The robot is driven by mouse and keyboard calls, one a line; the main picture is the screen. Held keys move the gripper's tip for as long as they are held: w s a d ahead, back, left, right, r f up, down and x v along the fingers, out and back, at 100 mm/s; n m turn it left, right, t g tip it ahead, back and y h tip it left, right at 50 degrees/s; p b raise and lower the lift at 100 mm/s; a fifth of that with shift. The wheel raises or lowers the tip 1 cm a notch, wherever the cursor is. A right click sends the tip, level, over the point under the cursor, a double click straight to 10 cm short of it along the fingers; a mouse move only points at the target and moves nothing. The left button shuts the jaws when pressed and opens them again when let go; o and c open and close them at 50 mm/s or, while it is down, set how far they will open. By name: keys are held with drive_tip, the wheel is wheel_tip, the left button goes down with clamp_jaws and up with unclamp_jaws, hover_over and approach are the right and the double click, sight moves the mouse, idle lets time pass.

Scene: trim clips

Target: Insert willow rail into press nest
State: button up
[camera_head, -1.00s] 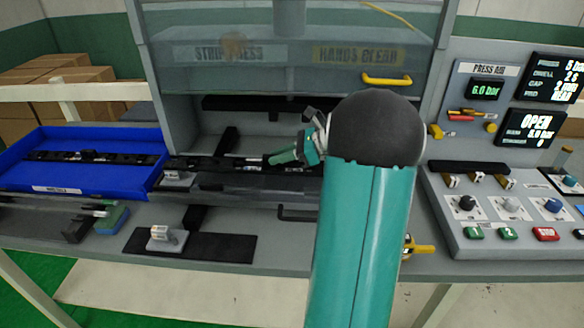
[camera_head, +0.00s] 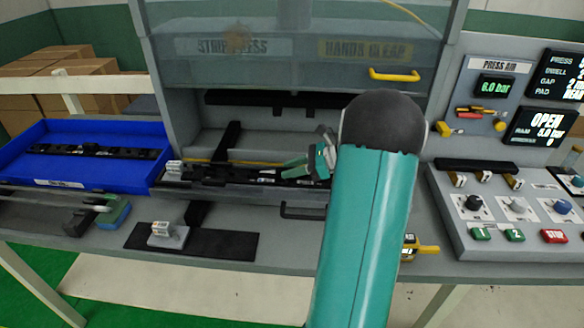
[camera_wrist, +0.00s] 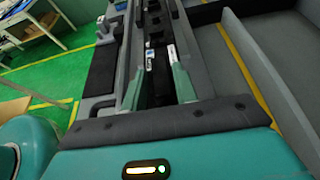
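The press nest (camera_head: 215,180) is a long dark channel on the press bed. A dark strip with small white marks (camera_head: 262,171) lies along it; I cannot tell whether it is the willow rail or part of the nest. My gripper (camera_head: 297,170) is over the right part of the nest, partly hidden behind my arm. In the wrist view, its two green fingers (camera_wrist: 158,84) stand apart on either side of the dark channel, with no clear grip on anything. Another dark rail (camera_head: 90,151) lies in the blue tray (camera_head: 40,183) at the left.
A clear guard with a yellow handle (camera_head: 392,74) is raised above the press. A small block on a dark plate (camera_head: 225,246) sits in front. The button panel (camera_head: 460,235) is on the right, and its display reads OPEN.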

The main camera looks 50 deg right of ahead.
drive_tip(key=shift+o, duration=0.9)
drive_tip(key=shift+d, duration=0.1)
drive_tip(key=v, duration=1.2)
drive_tip(key=w+a+r+n+g+h, duration=0.1)
drive_tip(key=w+a+r+n+g, duration=0.15)
drive_tip(key=a+n, duration=0.7)
drive_tip(key=w+a+r+n+g+h, duration=0.2)
drive_tip(key=a+r+n+g, duration=0.15)
drive_tip(key=a, duration=1.35)
drive_tip(key=s+a+n+h, duration=0.2)
drive_tip(key=s+a+n, duration=0.3)
drive_tip(key=a+n, duration=0.2)
drive_tip(key=s+a+n+t+h, duration=0.1)
drive_tip(key=s+a+n+h, duration=0.2)
drive_tip(key=s+a+n, duration=0.2)
drive_tip(key=a+n, duration=0.3)
drive_tip(key=a, duration=0.1)
drive_tip(key=shift+a, duration=0.25)
drive_tip(key=shift+d, duration=0.15)
